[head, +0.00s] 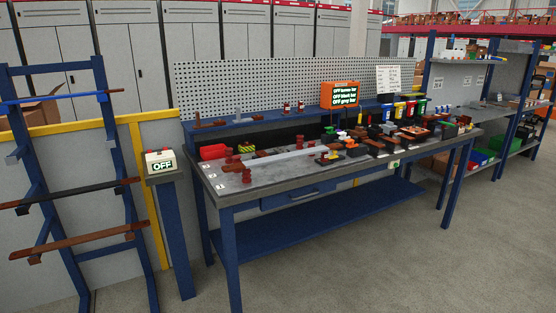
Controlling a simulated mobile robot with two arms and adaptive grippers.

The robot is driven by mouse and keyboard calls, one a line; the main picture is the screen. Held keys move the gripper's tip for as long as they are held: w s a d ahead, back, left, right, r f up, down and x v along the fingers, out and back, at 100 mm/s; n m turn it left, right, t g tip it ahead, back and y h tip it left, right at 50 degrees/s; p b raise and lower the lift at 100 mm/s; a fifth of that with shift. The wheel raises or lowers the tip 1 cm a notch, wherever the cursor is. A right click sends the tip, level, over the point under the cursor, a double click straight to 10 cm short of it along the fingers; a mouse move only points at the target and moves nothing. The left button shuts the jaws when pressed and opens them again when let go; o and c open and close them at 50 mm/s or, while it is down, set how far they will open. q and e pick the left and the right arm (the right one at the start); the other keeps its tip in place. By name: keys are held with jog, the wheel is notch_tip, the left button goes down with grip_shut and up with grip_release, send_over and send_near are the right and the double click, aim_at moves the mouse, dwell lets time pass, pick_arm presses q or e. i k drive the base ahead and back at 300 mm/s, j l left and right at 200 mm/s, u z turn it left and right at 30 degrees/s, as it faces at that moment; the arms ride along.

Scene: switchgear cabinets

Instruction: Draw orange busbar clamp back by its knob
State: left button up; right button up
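A workbench (300,202) with a dark top stands in the middle of the head view. Small orange parts (360,134) sit among the crowded items on the right half of its top. One of them may be the orange busbar clamp, but they are too small to tell, and I cannot make out a knob. A long grey bar (285,155) lies across the left half of the top, with red-brown supports (246,176) near it. Neither of my grippers is in view.
An orange-framed screen (340,94) shows OFF lines. A post with an OFF box (160,162) stands left of the bench. A blue rack (70,195) holding bars is at far left. Shelving (480,100) is at right. The floor (400,265) in front is clear.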

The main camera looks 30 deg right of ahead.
aim_at(352, 142)
jog(key=i+l+z, duration=0.15)
jog(key=l+z, duration=0.15)
jog(key=z, duration=0.2)
jog(key=i+l+z, duration=0.2)
jog(key=z, duration=0.25)
jog(key=i+l+z, duration=0.15)
jog(key=i+l, duration=0.15)
jog(key=i, duration=0.15)
jog(key=i+l+z, duration=0.1)
jog(key=i+l, duration=0.15)
jog(key=i, duration=0.25)
jog(key=i+l+z, duration=0.15)
jog(key=i, duration=0.35)
jog(key=i+l+z, duration=0.15)
jog(key=i, duration=0.35)
jog(key=i+l, duration=0.15)
jog(key=i, duration=0.3)
jog(key=i+l, duration=0.2)
jog(key=i, duration=0.3)
jog(key=u, duration=3.2)
